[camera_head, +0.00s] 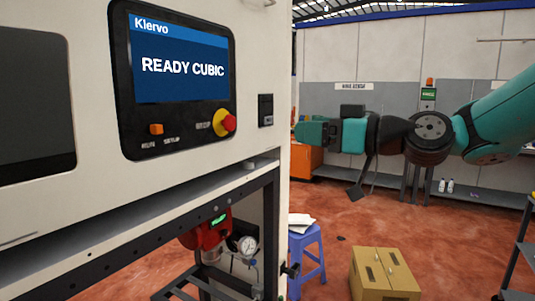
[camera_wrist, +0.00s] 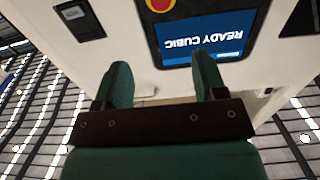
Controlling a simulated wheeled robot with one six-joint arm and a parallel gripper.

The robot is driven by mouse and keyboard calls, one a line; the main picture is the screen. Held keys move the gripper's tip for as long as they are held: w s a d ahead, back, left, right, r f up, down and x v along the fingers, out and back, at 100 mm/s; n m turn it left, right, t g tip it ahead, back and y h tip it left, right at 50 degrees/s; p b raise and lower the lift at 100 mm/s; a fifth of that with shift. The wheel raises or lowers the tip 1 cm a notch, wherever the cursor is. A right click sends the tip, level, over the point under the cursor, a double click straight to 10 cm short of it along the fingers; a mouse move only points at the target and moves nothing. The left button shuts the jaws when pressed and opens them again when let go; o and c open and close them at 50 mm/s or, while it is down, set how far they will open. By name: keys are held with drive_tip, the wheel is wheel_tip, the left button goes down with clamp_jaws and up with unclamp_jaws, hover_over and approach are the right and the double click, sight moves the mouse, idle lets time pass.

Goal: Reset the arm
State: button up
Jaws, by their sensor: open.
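My arm (camera_head: 430,132) reaches in from the right in the head view. It is stretched roughly level, with teal and black links. My gripper (camera_head: 304,132) is at its left end, close to the right edge of the white machine (camera_head: 275,60) in the picture. In the wrist view, the two teal fingers of my gripper (camera_wrist: 160,65) stand apart with nothing between them. The machine's front and its blue screen (camera_wrist: 215,35), reading "READY CUBIC", appear upside down beyond the fingers. The same screen (camera_head: 180,67) is upright in the head view.
A red and yellow stop button (camera_head: 228,123) sits below the screen. A red device with a gauge (camera_head: 212,230) is under the machine. A blue stool (camera_head: 306,245) with papers and a cardboard box (camera_head: 383,275) stand on the floor. A dark shelf (camera_head: 517,245) is at the right edge.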

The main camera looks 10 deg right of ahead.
drive_tip(key=s+a+f+g+h, duration=0.1)
drive_tip(key=s+a+f+g, duration=0.3)
drive_tip(key=s+a+f, duration=0.2)
drive_tip(key=s+f+m+g+h, duration=0.1)
drive_tip(key=s+f+g+h, duration=0.3)
drive_tip(key=s, duration=0.5)
drive_tip(key=s+f+m+g+h, duration=0.1)
drive_tip(key=s+f+g+h, duration=0.2)
drive_tip(key=s+f, duration=0.6)
drive_tip(key=shift+s+d+g+h, duration=0.35)
drive_tip(key=shift+d+g+h, duration=0.1)
drive_tip(key=shift+g, duration=0.35)
drive_tip(key=shift+f, duration=0.1)
idle(1.0)
